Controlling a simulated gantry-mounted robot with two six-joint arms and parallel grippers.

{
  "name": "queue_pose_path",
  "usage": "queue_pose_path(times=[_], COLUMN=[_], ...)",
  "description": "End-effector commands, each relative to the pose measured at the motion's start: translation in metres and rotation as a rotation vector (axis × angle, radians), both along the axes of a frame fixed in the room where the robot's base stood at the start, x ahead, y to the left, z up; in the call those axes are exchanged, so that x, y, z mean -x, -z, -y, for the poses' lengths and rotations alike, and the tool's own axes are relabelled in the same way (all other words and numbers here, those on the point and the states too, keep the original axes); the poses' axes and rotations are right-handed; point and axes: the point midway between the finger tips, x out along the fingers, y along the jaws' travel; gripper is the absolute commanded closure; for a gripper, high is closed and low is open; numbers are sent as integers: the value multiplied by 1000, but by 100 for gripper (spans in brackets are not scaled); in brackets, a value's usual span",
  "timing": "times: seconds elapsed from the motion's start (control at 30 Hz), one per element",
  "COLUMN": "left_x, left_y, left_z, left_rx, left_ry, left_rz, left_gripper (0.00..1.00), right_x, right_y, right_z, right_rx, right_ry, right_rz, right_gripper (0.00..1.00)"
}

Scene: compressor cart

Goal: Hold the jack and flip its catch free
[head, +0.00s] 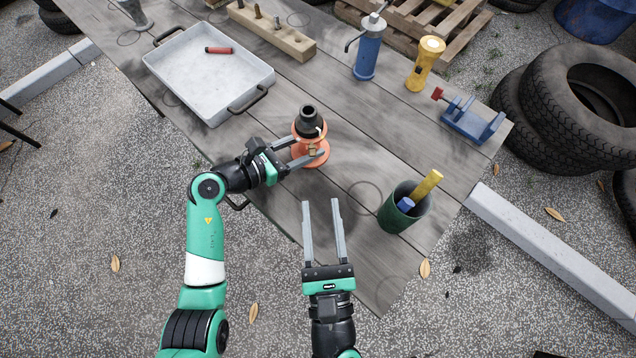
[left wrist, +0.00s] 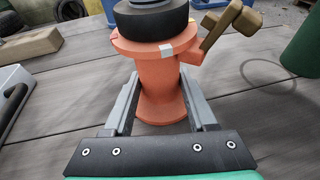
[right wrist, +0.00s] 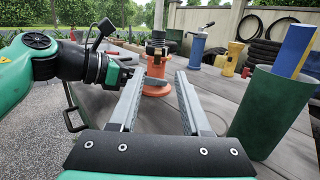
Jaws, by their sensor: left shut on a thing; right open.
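The jack (head: 312,152) is an orange spool-shaped body with a black top, upright on the table. My left gripper (head: 305,155) is shut around its narrow middle, with one finger on each side in the left wrist view (left wrist: 162,100). The catch (left wrist: 228,24) is a tan-brown bent lever on the right of the jack's upper flange, beside a small white mark. In the head view the catch (head: 313,149) is small and faces the front. My right gripper (head: 322,205) is open and empty, in front of the jack and apart from it. The jack also shows beyond its fingers in the right wrist view (right wrist: 156,68).
A green cup (head: 393,212) with a yellow and a blue bar stands right of my right gripper. A white tray (head: 180,80) lies at the left. A wooden block (head: 280,37), blue pump (head: 367,55), yellow lamp (head: 424,65) and blue clamp (head: 470,122) stand farther back.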

Motion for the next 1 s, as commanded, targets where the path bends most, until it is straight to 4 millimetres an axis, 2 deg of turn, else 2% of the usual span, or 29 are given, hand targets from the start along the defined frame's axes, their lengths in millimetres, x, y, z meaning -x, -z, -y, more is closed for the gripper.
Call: queue_pose_path(times=[0.1,0.3,0.43,0.57,0.8,1.0], left_x=[0,0,0,0,0,0], left_y=[0,0,0,0,0,0], left_z=[0,0,0,0,0,0], left_rx=[0,0,0,0,0,0], left_ry=[0,0,0,0,1,0], left_rz=[0,0,0,0,0,0], left_gripper=[74,74,74,74,74,74], right_x=[0,0,-8,-31,-86,-114], right_y=[-11,-13,-13,-14,-14,-13], right_z=[0,-3,-3,-3,-7,-9], right_rx=[-4,11,11,10,9,10], right_ry=[0,-15,-12,-9,-10,-13], right_rz=[-58,-104,-102,-102,-101,-102], right_gripper=[52,52,52,52,52,52])
